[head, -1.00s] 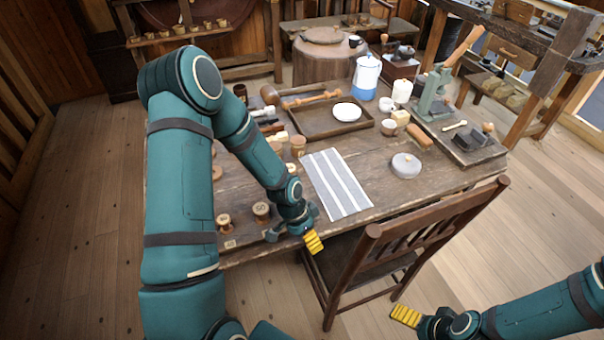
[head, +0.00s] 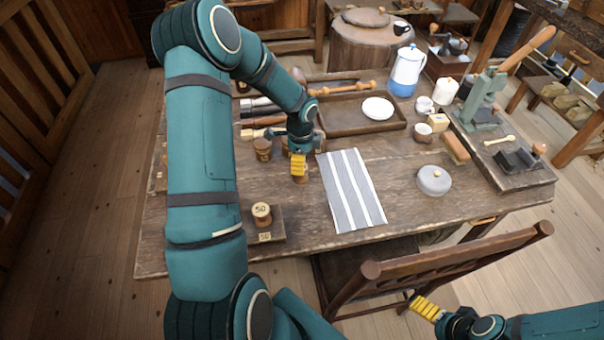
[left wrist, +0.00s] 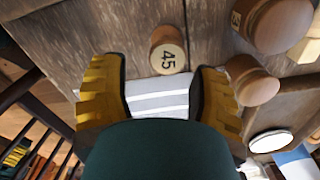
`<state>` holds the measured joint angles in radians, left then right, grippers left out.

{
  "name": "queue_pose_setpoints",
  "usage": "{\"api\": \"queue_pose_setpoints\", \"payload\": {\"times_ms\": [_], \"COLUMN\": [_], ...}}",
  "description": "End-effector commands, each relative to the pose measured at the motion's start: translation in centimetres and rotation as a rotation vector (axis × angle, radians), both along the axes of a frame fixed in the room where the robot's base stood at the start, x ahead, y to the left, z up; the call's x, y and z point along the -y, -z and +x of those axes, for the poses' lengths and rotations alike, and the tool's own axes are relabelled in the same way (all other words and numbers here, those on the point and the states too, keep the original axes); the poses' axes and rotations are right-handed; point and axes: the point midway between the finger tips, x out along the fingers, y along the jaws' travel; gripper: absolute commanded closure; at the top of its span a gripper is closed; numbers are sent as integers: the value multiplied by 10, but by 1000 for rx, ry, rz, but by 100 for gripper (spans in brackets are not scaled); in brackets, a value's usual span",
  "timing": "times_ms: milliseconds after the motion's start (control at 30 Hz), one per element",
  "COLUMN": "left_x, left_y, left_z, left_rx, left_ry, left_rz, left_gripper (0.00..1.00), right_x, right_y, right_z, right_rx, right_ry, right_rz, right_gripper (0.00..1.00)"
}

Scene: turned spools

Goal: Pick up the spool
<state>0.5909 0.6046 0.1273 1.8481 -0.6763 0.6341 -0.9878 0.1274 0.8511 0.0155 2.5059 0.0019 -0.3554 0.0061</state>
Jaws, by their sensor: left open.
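A light wooden spool marked 45 (left wrist: 168,52) stands on the wooden table in the left wrist view, just beyond the gap between my left fingers. My left gripper (head: 299,165) is open, its yellow fingers apart and empty in the left wrist view (left wrist: 158,95). In the head view it hangs over the table beside the striped cloth and partly covers a brown spool (head: 300,179). Another spool marked 50 (head: 262,213) stands on a small board near the front edge, and a darker spool (head: 263,149) stands left of the gripper. My right gripper (head: 427,308) is low beside the chair.
The striped cloth (head: 351,190) lies right of the left gripper. A tray (head: 345,127) with a white plate (head: 377,108) is behind it. The chair (head: 455,252) is at the front edge. Bare tabletop lies left of the cloth.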

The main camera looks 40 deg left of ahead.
Motion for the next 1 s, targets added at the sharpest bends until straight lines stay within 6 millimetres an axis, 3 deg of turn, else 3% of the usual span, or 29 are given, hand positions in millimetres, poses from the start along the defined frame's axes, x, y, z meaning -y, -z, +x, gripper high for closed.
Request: {"api": "queue_pose_setpoints", "payload": {"times_ms": [100,333,600,967,1000], "left_x": [0,-1,-4,-5,-5], "left_y": [17,31,68,74,74], "left_z": [0,2,6,7,7], "left_rx": [-1,1,-1,2,2], "left_ry": [1,-2,0,-1,-1], "left_rz": [-1,0,-1,0,0], "left_gripper": [39,39,39,37,51], "right_x": [0,0,-1,-1,-1], "right_y": [4,6,15,15,15], "right_z": [-1,-2,-4,-5,-5], "right_rx": [-2,-4,-10,-11,-11], "right_ry": [-2,-4,-8,-9,-9], "right_rz": [0,1,2,2,2], "right_gripper": [0,0,0,0,0]}}
